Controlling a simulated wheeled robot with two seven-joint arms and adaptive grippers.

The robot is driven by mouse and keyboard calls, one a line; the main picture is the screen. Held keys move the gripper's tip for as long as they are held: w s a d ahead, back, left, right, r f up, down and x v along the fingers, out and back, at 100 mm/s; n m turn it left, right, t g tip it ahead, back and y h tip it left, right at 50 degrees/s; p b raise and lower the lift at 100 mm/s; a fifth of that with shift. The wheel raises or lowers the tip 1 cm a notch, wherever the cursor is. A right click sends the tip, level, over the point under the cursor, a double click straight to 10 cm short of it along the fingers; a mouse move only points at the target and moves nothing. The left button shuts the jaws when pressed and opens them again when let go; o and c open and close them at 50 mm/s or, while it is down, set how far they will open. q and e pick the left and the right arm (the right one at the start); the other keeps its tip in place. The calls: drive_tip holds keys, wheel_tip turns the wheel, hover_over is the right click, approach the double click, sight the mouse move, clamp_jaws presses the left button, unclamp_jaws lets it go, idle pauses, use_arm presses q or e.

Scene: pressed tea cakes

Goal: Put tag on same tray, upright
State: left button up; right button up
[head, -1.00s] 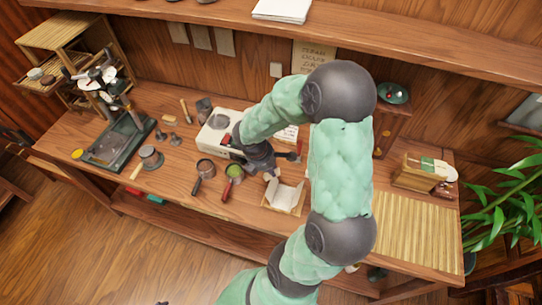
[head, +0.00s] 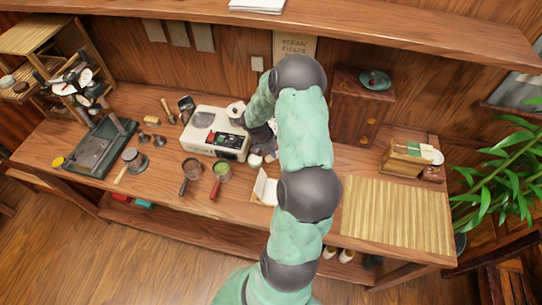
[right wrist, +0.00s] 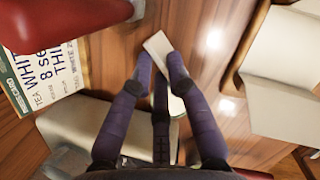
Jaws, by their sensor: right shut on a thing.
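My right gripper (right wrist: 161,66) is shut on a small, pale, flat tag (right wrist: 157,44) in the right wrist view. The tag sticks out past the fingertips, and its lower part shows between the fingers. In the head view this gripper (head: 265,142) is over the bench, just right of the white appliance, and my arm hides much of it. A small tray with folded white paper (head: 264,188) is in front of it, partly behind my arm. White paper (right wrist: 284,45) also shows at the right of the right wrist view. My left gripper is not in view.
The white appliance (head: 230,145) is close on the left. Two handled cups, one with green contents (head: 221,171), stand in front of it. A printed card (right wrist: 42,78) and a red object (right wrist: 65,18) show in the right wrist view. A bamboo mat (head: 397,214) lies clear at right.

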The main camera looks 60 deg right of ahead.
drive_tip(key=shift+f, duration=1.35)
drive_tip(key=shift+f+b, duration=0.1)
drive_tip(key=shift+b, duration=0.25)
drive_tip(key=o, duration=0.7)
